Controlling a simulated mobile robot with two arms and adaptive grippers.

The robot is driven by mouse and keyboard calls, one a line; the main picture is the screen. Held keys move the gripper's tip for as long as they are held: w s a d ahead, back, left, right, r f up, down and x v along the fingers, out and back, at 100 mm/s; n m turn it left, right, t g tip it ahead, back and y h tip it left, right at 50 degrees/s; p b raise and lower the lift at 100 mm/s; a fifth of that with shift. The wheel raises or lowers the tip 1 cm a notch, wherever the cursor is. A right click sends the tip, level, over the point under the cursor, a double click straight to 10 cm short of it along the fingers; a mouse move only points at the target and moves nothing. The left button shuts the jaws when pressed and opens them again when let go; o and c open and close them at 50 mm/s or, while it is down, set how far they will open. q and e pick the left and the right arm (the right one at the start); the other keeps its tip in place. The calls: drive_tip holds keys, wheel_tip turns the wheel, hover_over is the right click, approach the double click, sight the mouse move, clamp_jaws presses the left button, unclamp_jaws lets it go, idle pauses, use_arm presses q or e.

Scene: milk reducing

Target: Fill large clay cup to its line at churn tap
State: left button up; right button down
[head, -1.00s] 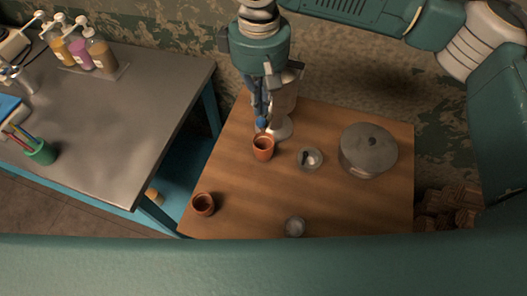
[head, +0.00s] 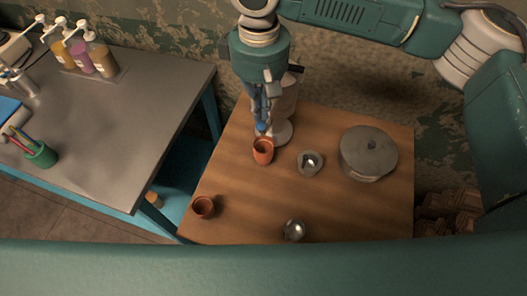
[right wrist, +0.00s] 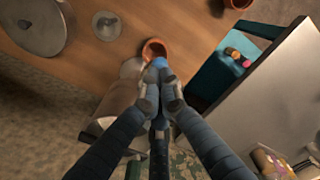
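An orange clay cup (head: 263,154), the larger of two, stands upright on the wooden table in front of the grey churn (head: 287,95). In the right wrist view the cup (right wrist: 152,50) shows just beyond my fingertips. My right gripper (head: 261,126) points down beside the churn, close to the cup's far rim. In the right wrist view its blue fingertips (right wrist: 160,66) come together; nothing is clearly seen between them. The tap is hidden or too small to make out, as are the cup's line and fill level. My left gripper is not in view.
A smaller dark clay cup (head: 203,208) stands at the table's front left. A small metal bowl (head: 310,162), a lidded pot (head: 368,155) and another small metal dish (head: 294,230) are also on it. A steel counter (head: 130,130) stands left across a gap.

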sight(261, 122)
drive_tip(key=shift+f, duration=0.15)
idle(0.5)
drive_tip(key=shift+f, duration=1.65)
idle(5.0)
wheel_tip(261, 122, up, 7)
drive_tip(key=p, duration=0.8)
drive_tip(key=shift+r, duration=0.15)
